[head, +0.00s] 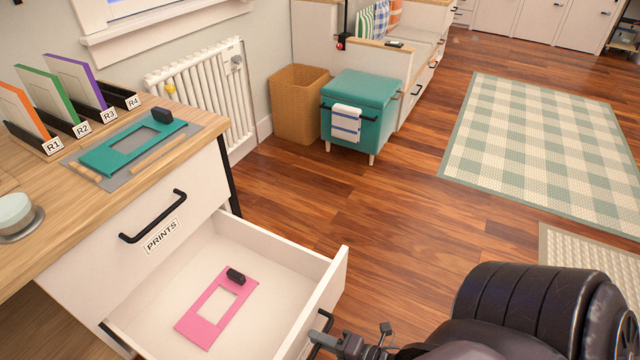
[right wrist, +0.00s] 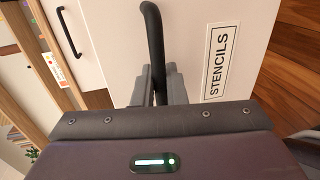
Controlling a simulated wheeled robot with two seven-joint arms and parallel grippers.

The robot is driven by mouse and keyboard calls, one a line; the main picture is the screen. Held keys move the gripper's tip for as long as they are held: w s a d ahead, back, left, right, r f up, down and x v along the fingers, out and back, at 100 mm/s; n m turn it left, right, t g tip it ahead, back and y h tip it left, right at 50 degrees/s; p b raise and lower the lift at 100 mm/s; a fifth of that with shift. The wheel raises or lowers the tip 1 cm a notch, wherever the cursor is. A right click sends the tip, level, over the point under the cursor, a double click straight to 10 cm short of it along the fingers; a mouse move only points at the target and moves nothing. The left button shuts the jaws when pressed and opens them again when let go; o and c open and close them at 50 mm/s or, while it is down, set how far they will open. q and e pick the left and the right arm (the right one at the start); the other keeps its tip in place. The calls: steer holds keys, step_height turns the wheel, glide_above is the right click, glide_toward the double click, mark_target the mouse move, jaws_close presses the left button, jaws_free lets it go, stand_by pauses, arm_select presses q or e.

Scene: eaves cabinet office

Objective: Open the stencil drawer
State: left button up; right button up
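The stencil drawer (head: 299,260) is pulled well out below the PRINTS drawer (head: 100,262) in the head view. A pink stencil plate (head: 205,316) with a small black block lies inside it. The drawer's white front carries a STENCILS label (right wrist: 215,62) in the right wrist view. My right gripper (right wrist: 160,85) has its two fingers closed around the black bar handle (right wrist: 153,30) of that front. In the head view the right gripper (head: 335,345) is partly cut off at the bottom edge, outside the drawer front. My left gripper is not in view.
The desk (head: 60,200) holds a teal stencil plate (head: 130,145) and several coloured panels in labelled racks. A teal storage stool (head: 360,110) and a wicker basket (head: 297,103) stand behind. Wood floor (head: 400,215) right of the drawer is clear up to the checkered rug (head: 540,140).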

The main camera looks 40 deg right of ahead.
steer(key=o, duration=0.3)
steer(key=shift+o, duration=0.2)
